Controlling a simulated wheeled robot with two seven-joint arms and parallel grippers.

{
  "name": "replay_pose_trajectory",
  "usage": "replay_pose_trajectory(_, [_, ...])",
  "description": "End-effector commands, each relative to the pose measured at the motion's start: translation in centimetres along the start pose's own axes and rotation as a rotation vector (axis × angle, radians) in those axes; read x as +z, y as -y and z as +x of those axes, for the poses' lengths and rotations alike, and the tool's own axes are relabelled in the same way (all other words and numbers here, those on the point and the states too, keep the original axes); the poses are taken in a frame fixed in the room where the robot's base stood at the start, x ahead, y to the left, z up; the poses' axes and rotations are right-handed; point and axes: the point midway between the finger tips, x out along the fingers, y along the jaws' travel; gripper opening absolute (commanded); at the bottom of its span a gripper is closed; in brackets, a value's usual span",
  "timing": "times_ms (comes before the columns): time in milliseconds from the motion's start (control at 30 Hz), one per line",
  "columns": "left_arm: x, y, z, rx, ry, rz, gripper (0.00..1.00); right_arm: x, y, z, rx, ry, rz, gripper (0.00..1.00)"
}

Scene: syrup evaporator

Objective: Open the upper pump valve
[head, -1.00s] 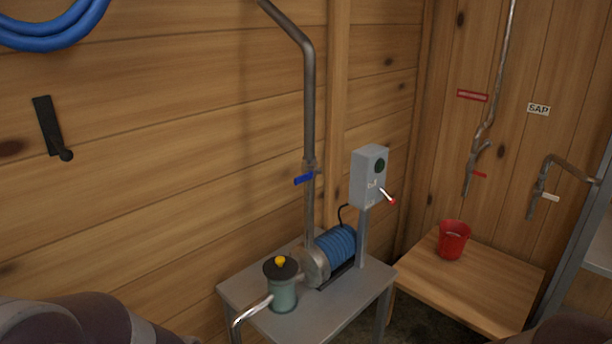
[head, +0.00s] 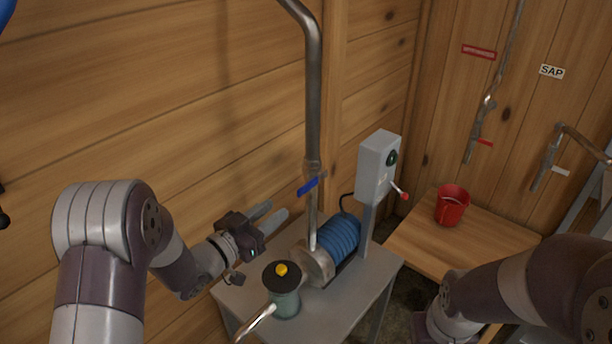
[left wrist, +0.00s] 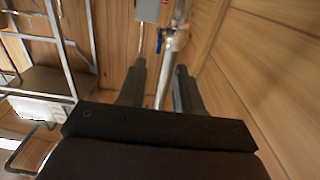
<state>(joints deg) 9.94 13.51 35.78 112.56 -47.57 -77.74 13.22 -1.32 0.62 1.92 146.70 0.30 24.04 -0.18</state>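The upper pump valve (head: 313,168) sits on the vertical steel pipe above the pump. Its blue lever (head: 309,187) lies crosswise to the pipe, pointing left and slightly down in the head view. The blue lever also shows small in the left wrist view (left wrist: 159,41), near the pipe. My left gripper (head: 276,215) is open and empty, left of the pipe and lower than the lever, not touching it. In the left wrist view the pipe (left wrist: 167,72) appears between the spread fingers (left wrist: 158,88). My right arm shows at the lower right; its gripper is out of view.
The blue pump motor (head: 338,238) and the capped green canister (head: 285,300) stand on the grey metal table (head: 232,293), below my left gripper. A grey switch box (head: 376,165) with a red-tipped lever is right of the pipe. A red cup (head: 452,206) stands on the wooden table (head: 512,243).

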Motion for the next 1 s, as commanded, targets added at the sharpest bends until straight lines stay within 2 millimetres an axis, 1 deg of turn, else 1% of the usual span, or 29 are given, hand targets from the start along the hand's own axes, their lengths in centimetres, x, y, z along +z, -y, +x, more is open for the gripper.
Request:
replay_pose_trajectory(133, [-0.4, -0.1, 3.0, 0.003, 0.002, -0.002, 0.34, -0.2, 0.0, -1.4, 0.000, 0.000, 0.000, 0.43])
replay_pose_trajectory(300, [-0.3, -0.1, 7.2, 0.000, 0.003, -0.002, 0.34, -0.4, 0.0, -2.8, 0.000, -0.001, 0.000, 0.43])
replay_pose_trajectory(400, [-0.3, 0.0, 9.1, -0.001, 0.003, -0.001, 0.34, -0.4, 0.0, -3.4, 0.000, -0.001, 0.000, 0.43])
replay_pose_trajectory(500, [-0.2, 0.1, 10.6, -0.002, 0.003, -0.001, 0.34, -0.5, 0.0, -3.8, 0.000, -0.001, 0.000, 0.43])
replay_pose_trajectory(600, [-0.1, 0.1, 11.6, -0.002, 0.004, -0.001, 0.34, -0.5, 0.0, -4.0, 0.000, -0.001, 0.000, 0.43])
replay_pose_trajectory(700, [0.0, 0.1, 12.0, -0.003, 0.004, -0.001, 0.34, -0.5, 0.0, -4.1, 0.000, -0.001, 0.000, 0.43])
replay_pose_trajectory(933, [0.1, 0.1, 12.1, -0.004, 0.004, -0.001, 0.34, -0.5, 0.0, -4.0, 0.000, -0.001, 0.000, 0.43])
replay_pose_trajectory(967, [0.1, 0.1, 12.1, -0.004, 0.004, -0.001, 0.31, -0.5, 0.0, -4.0, 0.000, -0.001, 0.000, 0.43])
replay_pose_trajectory(1000, [0.0, 0.1, 12.1, -0.004, 0.004, -0.001, 0.18, -0.5, 0.0, -4.0, 0.000, -0.001, 0.000, 0.43])
